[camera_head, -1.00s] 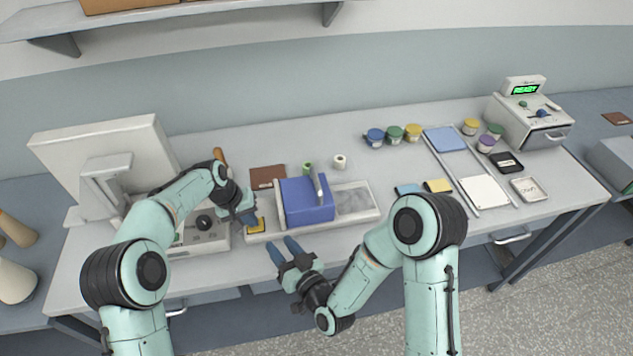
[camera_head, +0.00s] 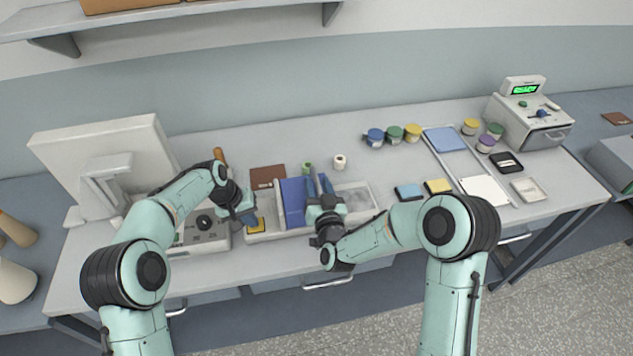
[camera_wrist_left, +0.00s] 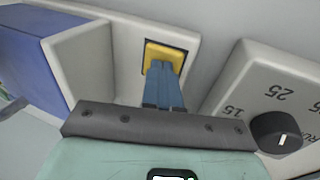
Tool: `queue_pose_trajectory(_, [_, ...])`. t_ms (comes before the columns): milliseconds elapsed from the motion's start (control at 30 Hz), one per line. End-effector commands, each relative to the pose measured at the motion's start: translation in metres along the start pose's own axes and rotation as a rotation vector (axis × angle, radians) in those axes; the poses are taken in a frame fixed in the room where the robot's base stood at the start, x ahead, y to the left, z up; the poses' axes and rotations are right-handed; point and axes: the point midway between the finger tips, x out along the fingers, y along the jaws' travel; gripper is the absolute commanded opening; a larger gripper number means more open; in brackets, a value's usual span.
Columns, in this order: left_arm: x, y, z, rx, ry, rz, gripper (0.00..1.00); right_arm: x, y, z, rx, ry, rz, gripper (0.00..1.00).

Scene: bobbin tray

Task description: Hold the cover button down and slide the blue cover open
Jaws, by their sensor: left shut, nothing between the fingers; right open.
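The blue cover (camera_head: 293,207) sits across the middle of the pale bobbin tray (camera_head: 262,237), and its side shows in the left wrist view (camera_wrist_left: 30,60). The yellow cover button (camera_head: 261,224) is at the tray's left end; it also shows in the left wrist view (camera_wrist_left: 152,52). My left gripper (camera_head: 249,216) is shut and empty, its fingertips (camera_wrist_left: 164,68) over the button and seemingly against it. My right gripper (camera_head: 319,184) is open above the cover's right part, fingers either side of where the cover's upright handle stood. The handle is hidden now.
A machine with a dark knob (camera_wrist_left: 277,133) stands close left of the tray. A green spool (camera_head: 307,168) and a white spool (camera_head: 339,162) stand behind the tray. Blue (camera_head: 408,192) and yellow (camera_head: 438,186) pads lie to its right.

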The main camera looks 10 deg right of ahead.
Motion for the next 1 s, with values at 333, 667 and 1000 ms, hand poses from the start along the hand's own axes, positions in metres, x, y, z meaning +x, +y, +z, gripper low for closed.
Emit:
queue_pose_trajectory(333, [0.001, 0.0, 0.0, 0.0, -0.001, -0.001, 0.0, 0.017, 0.0, 0.001, -0.001, -0.001, -0.001, 0.42])
queue_pose_trajectory(667, [0.001, 0.0, 0.0, 0.0, -0.001, -0.001, 0.0, 0.017, -0.001, 0.001, 0.0, -0.001, -0.002, 0.0])
queue_pose_trajectory(1000, [0.001, 0.0, 0.0, 0.0, -0.001, -0.001, 0.0, 0.018, 0.034, -0.007, 0.0, 0.003, 0.003, 0.0])
